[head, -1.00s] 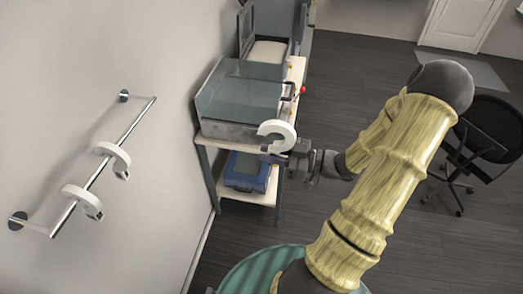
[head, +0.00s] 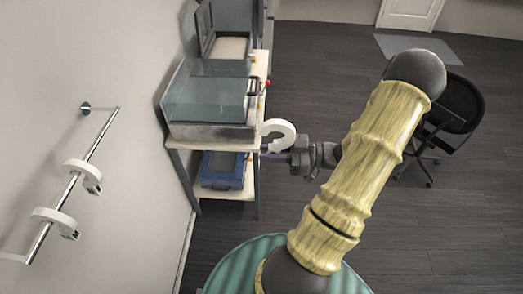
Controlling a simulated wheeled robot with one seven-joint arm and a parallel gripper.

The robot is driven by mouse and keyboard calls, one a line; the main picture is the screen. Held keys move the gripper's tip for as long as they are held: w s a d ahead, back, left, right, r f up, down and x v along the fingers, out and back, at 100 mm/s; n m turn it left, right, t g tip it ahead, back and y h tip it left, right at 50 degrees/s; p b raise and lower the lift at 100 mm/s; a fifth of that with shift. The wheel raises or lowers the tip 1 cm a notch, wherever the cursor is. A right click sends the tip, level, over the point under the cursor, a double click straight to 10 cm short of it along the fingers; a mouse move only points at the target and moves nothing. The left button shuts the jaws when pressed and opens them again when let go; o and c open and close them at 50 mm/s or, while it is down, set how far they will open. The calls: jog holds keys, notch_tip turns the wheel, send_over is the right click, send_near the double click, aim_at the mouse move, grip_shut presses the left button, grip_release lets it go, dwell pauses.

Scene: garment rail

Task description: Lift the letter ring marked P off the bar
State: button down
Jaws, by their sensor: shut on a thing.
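A white open ring (head: 278,129) is held in my gripper (head: 277,154), away from the wall, in front of the shelf unit. My gripper is shut on its lower end. I cannot read a letter on it. The bar (head: 96,147) is fixed to the wall at the left. Two other white open rings hang on it, an upper one (head: 80,171) and a lower one (head: 52,218). The held ring is well clear of the bar.
A shelf unit (head: 259,190) stands against the wall, with a glass-sided box (head: 209,99) on top and a blue crate (head: 222,172) below. A black office chair (head: 440,125) is at the right. The dark floor (head: 330,80) beyond the arm is clear.

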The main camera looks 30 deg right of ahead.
jog(key=shift+s+d, duration=0.4)
jog(key=shift+d, duration=0.05)
